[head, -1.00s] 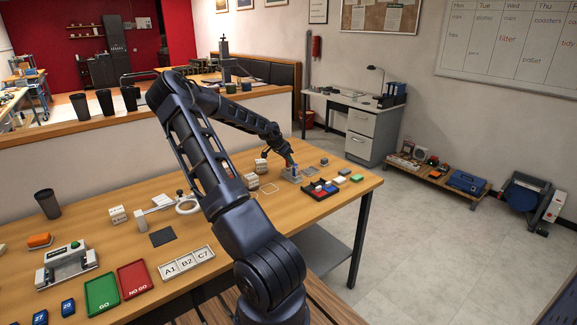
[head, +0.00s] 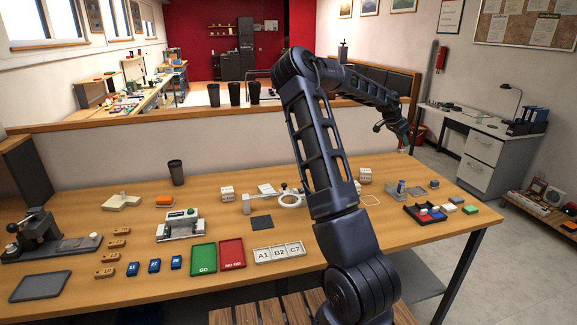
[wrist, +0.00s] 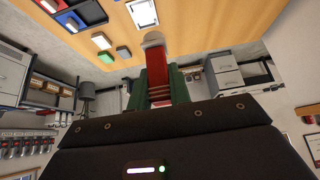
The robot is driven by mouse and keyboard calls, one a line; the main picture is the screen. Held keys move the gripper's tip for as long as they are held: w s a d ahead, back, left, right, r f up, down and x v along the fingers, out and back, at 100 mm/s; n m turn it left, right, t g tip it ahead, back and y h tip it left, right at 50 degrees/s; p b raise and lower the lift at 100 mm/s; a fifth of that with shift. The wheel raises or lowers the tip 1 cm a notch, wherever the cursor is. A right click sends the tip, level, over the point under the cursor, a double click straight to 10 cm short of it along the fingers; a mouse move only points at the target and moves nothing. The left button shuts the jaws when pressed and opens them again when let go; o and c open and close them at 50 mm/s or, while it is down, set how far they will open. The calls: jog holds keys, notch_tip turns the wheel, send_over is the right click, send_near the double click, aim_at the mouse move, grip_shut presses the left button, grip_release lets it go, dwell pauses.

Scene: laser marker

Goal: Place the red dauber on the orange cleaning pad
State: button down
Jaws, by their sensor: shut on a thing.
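My gripper (wrist: 155,80) is shut on the red dauber (wrist: 155,66), whose pale tip points away from the green fingers in the wrist view. The orange cleaning pad (head: 164,201) lies on the left part of the bench, far to the left of my gripper.
A dark cup (head: 176,173) stands behind the pad, and a grey fixture (head: 181,227) with a green button is in front of it. A low wall runs behind the bench.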

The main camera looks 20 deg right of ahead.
jog(key=w+a+n+t+y, duration=0.1)
jog(key=w+a+n, duration=0.2)
jog(key=w+a, duration=0.95)
jog(key=w+a+n+t, duration=0.25)
jog(key=w+a, duration=0.35)
jog(key=a, duration=1.3)
jog(key=w+a+n+t+y, duration=0.1)
jog(key=w+a+n, duration=0.3)
jog(key=w+a, duration=0.85)
notch_tip(320, 180, up, 3)
jog(key=n+t+y, duration=0.2)
jog(key=n+y, duration=0.3)
jog(key=n, duration=0.4)
send_over(164, 197)
jog(key=shift+m, duration=0.25)
notch_tip(164, 197, down, 19)
jog(key=shift+s+f, duration=0.1)
jog(key=shift+f, duration=0.1)
jog(key=shift+f, duration=0.1)
